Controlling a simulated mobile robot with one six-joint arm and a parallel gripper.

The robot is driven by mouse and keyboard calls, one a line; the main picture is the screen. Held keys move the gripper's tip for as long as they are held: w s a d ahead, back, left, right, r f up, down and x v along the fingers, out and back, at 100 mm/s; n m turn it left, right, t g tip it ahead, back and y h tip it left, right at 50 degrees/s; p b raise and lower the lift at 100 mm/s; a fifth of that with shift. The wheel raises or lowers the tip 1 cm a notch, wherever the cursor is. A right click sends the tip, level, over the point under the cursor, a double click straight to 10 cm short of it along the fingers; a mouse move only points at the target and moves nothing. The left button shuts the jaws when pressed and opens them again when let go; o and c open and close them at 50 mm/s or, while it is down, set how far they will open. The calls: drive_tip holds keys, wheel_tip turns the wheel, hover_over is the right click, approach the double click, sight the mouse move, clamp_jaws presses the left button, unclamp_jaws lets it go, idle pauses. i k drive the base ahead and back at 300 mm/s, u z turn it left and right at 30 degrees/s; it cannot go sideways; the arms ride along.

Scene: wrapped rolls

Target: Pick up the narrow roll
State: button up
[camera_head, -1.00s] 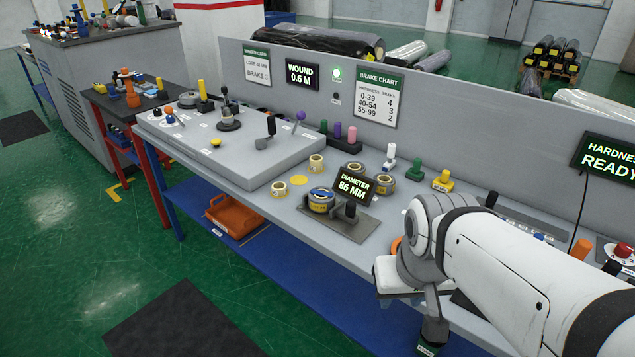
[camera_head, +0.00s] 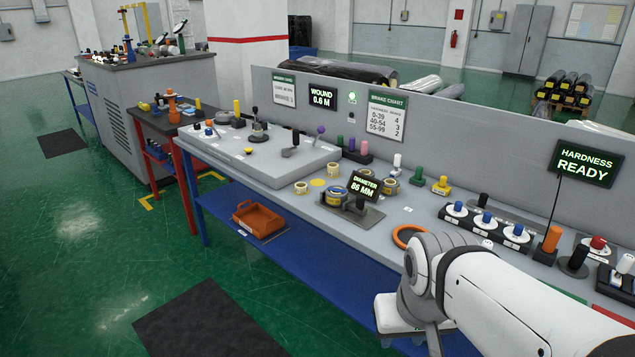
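Several small wrapped rolls stand on the grey bench. A pale yellow roll (camera_head: 301,187) and another like it (camera_head: 333,170) are near the console's right edge. Two more rolls, one at the front (camera_head: 391,186) and one partly hidden behind the display (camera_head: 366,173), stand close by. I cannot tell from here which roll is the narrow one.
An orange ring (camera_head: 407,236) lies on the bench beside my arm. Green (camera_head: 416,174) and yellow (camera_head: 441,187) handled pieces stand behind the rolls. Blue-knobbed dials (camera_head: 485,222) and a hardness display (camera_head: 585,164) are to the right. An orange bin (camera_head: 257,219) sits on the lower shelf.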

sight(336, 196)
drive_tip(key=u, duration=0.4)
drive_tip(key=i, duration=2.05)
drive_tip(key=z, duration=0.55)
drive_tip(key=k, duration=0.8)
drive_tip(key=z, duration=0.25)
drive_tip(key=i, duration=0.8)
drive_tip(key=u, duration=0.05)
